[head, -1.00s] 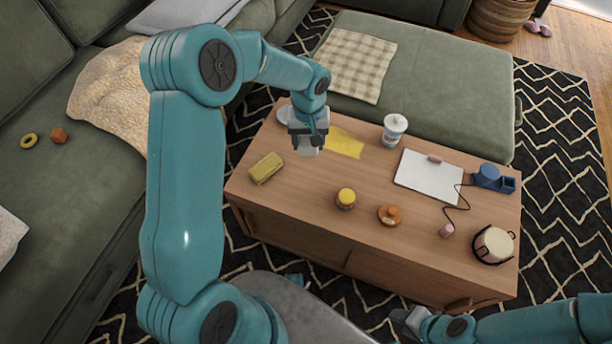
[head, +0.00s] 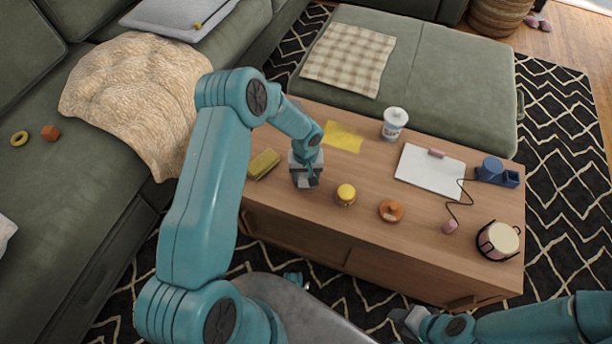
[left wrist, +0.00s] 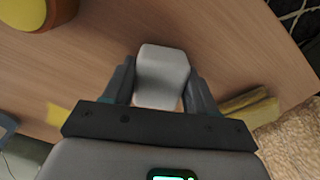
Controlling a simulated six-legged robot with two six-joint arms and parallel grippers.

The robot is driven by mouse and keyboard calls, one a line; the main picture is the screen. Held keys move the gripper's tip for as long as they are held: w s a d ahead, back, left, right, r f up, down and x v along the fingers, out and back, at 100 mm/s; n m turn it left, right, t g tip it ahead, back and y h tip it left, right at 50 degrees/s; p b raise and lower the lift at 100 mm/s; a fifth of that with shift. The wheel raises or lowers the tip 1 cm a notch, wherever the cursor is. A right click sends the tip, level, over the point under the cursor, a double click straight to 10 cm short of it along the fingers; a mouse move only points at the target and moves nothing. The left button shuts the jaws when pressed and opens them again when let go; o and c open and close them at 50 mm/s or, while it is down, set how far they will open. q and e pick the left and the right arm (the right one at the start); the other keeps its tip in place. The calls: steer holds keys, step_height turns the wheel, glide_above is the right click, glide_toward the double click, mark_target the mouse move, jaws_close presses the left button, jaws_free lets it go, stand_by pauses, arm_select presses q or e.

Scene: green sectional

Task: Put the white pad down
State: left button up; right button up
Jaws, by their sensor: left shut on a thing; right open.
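My left gripper (head: 306,180) points down over the wooden table, between the yellow sponge and the yellow-lidded jar. In the left wrist view its two dark fingers are shut on the white pad (left wrist: 162,75), a small pale block with rounded corners. The wood shows around the pad, but I cannot tell whether it touches the table. In the head view the pad is mostly hidden by the gripper. My right gripper (head: 408,320) is open and low at the bottom of the head view, in front of the table.
On the table (head: 300,225) are a yellow sponge (head: 264,164), yellow cloth (head: 343,136), jar (head: 346,194), orange ring (head: 390,210), lidded cup (head: 395,123), white board (head: 425,172), blue holder (head: 490,170) and pot (head: 498,240). Bare wood lies around the left gripper.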

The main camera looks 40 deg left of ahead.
arm_select(q)
steer(key=shift+f, duration=0.15)
steer(key=shift+f, duration=0.15)
steer(key=o, duration=0.9)
steer(key=shift+o, duration=0.2)
